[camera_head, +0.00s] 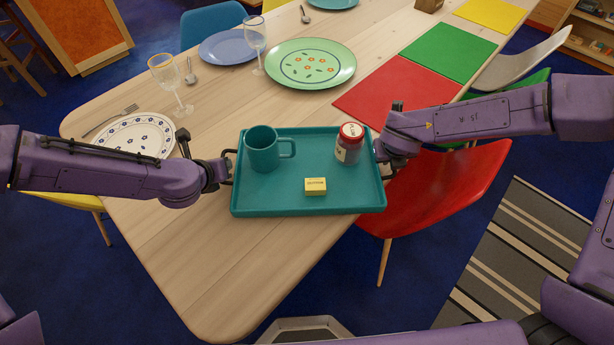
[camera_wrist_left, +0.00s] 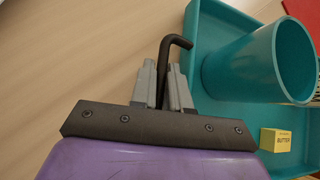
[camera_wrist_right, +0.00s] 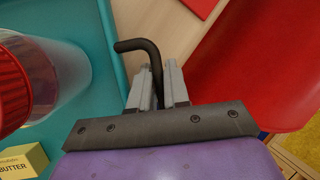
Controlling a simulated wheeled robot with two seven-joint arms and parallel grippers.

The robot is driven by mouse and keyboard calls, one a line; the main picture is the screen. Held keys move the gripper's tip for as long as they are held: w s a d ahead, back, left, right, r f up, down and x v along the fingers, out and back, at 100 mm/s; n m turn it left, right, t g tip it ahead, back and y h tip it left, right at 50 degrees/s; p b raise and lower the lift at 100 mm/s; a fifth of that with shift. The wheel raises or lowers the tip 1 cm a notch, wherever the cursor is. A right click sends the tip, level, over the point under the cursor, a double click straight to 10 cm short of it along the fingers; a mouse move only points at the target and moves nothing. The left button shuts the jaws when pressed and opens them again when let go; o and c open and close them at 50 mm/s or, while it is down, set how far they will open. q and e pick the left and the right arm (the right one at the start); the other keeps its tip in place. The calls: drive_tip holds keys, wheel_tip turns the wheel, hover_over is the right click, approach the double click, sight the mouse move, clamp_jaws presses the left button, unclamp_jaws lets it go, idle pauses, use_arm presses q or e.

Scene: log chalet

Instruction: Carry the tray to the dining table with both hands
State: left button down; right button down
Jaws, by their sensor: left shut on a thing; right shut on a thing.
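The teal tray (camera_head: 270,204) is level in front of me, over the near part of the wooden dining table (camera_head: 215,290). I cannot tell whether it touches the tabletop. A teal mug (camera_head: 262,152), a red-lidded jar (camera_head: 349,146) and a yellow butter box (camera_head: 315,186) stand on it. My left gripper (camera_head: 228,170) is shut on the tray's left dark handle, which shows in the left wrist view (camera_wrist_left: 168,62). My right gripper (camera_head: 383,150) is shut on the right dark handle, which shows in the right wrist view (camera_wrist_right: 152,62).
A patterned plate (camera_head: 135,135), a green plate (camera_head: 310,64), a blue plate (camera_head: 228,47) and two glasses (camera_head: 166,75) stand farther back. Red (camera_head: 385,97) and green placemats lie at the right. A red chair (camera_head: 440,185) is by the right edge. The near tabletop is clear.

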use_arm(q)
drive_tip(key=c, duration=1.5)
unclamp_jaws()
drive_tip(key=shift+f, duration=0.45)
use_arm(e)
drive_tip(key=c, duration=1.5)
unclamp_jaws()
drive_tip(key=shift+f, duration=0.45)
use_arm(q)
drive_tip(key=o, duration=0.4)
drive_tip(key=shift+r, duration=0.2)
use_arm(e)
drive_tip(key=o, duration=0.4)
drive_tip(key=shift+r, duration=0.2)
use_arm(q)
drive_tip(key=shift+s, duration=0.1)
use_arm(e)
drive_tip(key=shift+s, duration=0.1)
use_arm(q)
drive_tip(key=v, duration=0.8)
drive_tip(key=shift+r, duration=0.1)
use_arm(e)
drive_tip(key=v, duration=1.2)
